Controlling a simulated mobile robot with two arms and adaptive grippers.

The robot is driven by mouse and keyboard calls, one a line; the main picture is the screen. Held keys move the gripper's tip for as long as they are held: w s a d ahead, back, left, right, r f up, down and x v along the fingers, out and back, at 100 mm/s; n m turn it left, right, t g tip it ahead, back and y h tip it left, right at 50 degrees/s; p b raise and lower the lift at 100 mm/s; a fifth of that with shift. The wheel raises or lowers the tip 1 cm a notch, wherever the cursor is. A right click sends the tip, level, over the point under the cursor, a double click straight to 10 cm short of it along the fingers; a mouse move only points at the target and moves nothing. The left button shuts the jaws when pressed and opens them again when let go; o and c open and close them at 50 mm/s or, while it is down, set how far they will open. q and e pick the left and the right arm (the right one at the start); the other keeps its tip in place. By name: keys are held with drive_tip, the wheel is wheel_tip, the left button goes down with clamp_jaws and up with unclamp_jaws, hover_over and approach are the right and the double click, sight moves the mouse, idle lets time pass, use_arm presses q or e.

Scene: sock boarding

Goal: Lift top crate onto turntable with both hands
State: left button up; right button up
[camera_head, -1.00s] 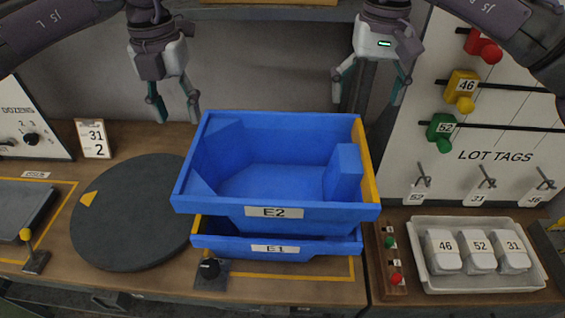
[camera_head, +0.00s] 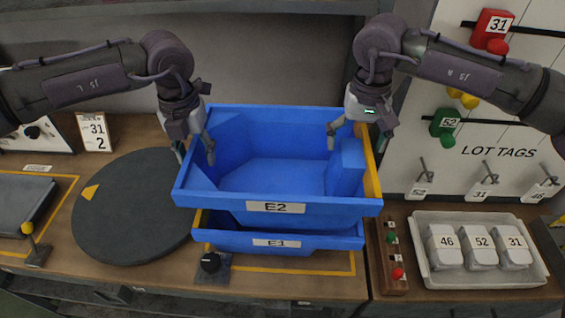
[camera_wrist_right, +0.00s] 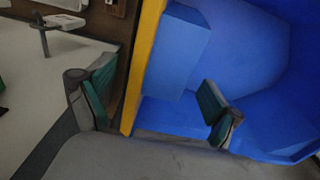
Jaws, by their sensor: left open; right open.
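The top crate, a blue bin labelled E2 (camera_head: 275,207), is stacked on a second blue crate labelled E1 (camera_head: 275,242). The dark round turntable (camera_head: 135,215) with a yellow wedge mark lies flat to their left and is bare. My left gripper (camera_head: 195,152) is open at the top crate's left wall, one finger inside the crate and the other outside. My right gripper (camera_head: 358,138) is open at the right wall. In the right wrist view, its fingers (camera_wrist_right: 155,105) straddle the yellow-edged wall of the crate (camera_wrist_right: 235,50), apart from it.
To the right are a button box (camera_head: 394,262) and a white tray (camera_head: 480,284) with several numbered packs. A sign (camera_head: 94,132) stands behind the turntable. The lot-tag board (camera_head: 480,130) rises at the right.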

use_arm(q)
drive_tip(key=shift+f, duration=0.5)
use_arm(e)
drive_tip(key=shift+f, duration=0.5)
use_arm(q)
clamp_jaws()
use_arm(e)
drive_tip(key=c, duration=1)
clamp_jaws()
use_arm(q)
drive_tip(key=shift+r, duration=0.1)
